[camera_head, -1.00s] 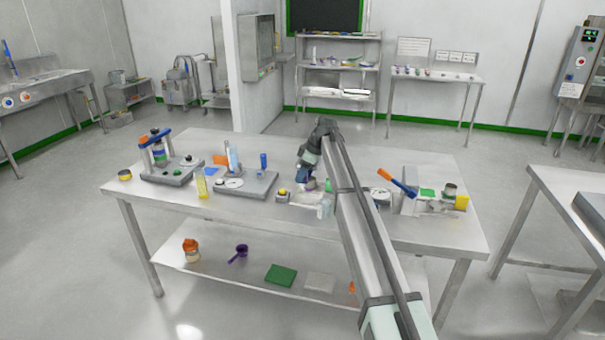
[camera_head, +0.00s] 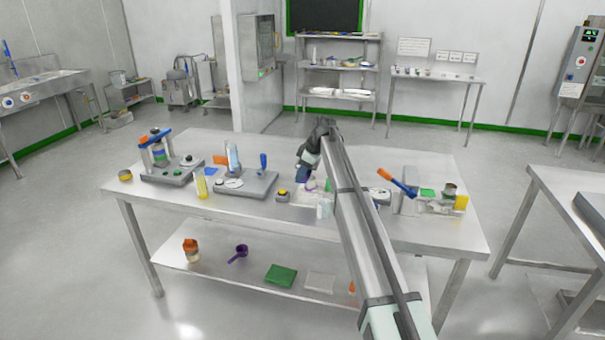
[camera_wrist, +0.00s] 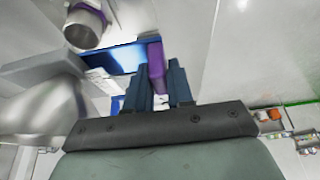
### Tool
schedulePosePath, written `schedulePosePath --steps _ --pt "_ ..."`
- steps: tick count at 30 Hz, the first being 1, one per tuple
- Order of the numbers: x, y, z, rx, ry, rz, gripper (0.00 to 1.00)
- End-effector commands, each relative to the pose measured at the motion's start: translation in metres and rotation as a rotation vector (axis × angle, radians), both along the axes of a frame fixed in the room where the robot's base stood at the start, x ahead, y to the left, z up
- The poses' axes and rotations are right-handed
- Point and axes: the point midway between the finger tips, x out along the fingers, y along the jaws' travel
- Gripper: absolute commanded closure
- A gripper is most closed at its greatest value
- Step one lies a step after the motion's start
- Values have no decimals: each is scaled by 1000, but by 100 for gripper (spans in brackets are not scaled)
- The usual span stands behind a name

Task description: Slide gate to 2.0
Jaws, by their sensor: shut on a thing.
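In the wrist view, my gripper (camera_wrist: 160,84) has its two dark blue fingers closed around an upright purple handle (camera_wrist: 155,60). The handle stands at the right end of a flat blue plate (camera_wrist: 122,58), which looks like the slide gate. A pale panel with small dark marks (camera_wrist: 103,84) lies beside the plate; I cannot read any value on it. In the head view, my gripper (camera_head: 302,178) is low over the middle of the table, and my arm hides part of the device there.
In the wrist view, a metal cylinder with a purple band (camera_wrist: 85,25) and a large rounded metal part (camera_wrist: 45,110) are close by. In the head view, a base with a dial (camera_head: 245,185) stands left of my gripper and an orange-and-blue handle (camera_head: 397,183) stands right.

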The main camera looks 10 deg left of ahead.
Motion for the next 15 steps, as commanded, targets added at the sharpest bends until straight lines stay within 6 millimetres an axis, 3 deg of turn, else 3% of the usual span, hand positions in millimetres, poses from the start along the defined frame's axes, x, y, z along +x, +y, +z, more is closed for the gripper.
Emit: schedulePosePath --steps 5,13,14,15 --pt "0 26 0 -1 3 3 100" --pt "0 29 0 2 2 3 100" --pt "0 29 0 3 2 3 75" --pt "0 29 0 2 2 3 72"
